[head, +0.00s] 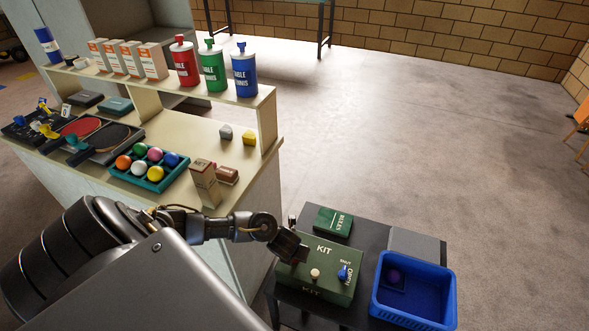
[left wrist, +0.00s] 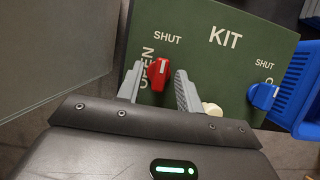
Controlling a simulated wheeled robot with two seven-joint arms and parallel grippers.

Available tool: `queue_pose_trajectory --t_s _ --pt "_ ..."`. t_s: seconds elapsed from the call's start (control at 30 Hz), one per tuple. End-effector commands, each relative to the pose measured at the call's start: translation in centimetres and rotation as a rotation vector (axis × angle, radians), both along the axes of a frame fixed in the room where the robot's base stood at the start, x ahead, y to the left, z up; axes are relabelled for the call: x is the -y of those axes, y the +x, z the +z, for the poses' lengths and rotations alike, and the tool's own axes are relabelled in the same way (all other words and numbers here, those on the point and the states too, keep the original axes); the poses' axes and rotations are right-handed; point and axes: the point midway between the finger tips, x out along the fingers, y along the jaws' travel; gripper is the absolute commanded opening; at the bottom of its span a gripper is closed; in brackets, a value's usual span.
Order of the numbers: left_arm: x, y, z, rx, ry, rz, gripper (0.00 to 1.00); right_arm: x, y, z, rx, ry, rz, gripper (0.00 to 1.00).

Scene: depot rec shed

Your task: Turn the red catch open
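The green kit box (head: 318,287) stands on a dark table; its lid also shows in the left wrist view (left wrist: 225,70). The red catch (left wrist: 159,73) is on the lid, with SHUT printed above it and OPEN to its left. Its handle looks roughly upright, towards SHUT. My left gripper (head: 292,249) is over the lid and hides the red catch in the head view. In the left wrist view its fingers (left wrist: 159,84) are apart, one on each side of the catch, with visible gaps. My right gripper is not in view.
A blue catch (head: 343,271) and a cream knob (head: 315,273) are on the same lid. A blue basket (head: 412,309) stands right of the box and a green rules book (head: 333,221) behind it. A shelved counter (head: 200,130) with bottles and balls is at left.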

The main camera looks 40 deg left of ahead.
Motion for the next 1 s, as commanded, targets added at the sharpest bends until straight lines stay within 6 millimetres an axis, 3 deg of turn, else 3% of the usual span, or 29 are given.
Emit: queue_pose_trajectory --t_s 0.27,0.57,1.0 --pt "0.0 0.1 -0.1 0.0 -0.001 0.0 0.36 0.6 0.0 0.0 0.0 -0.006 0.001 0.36" --pt "0.0 0.0 -0.1 0.0 -0.001 0.0 0.0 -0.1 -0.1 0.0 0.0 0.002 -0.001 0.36" --pt "0.1 0.1 0.1 -0.001 -0.001 0.077 0.0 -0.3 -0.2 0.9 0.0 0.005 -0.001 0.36"
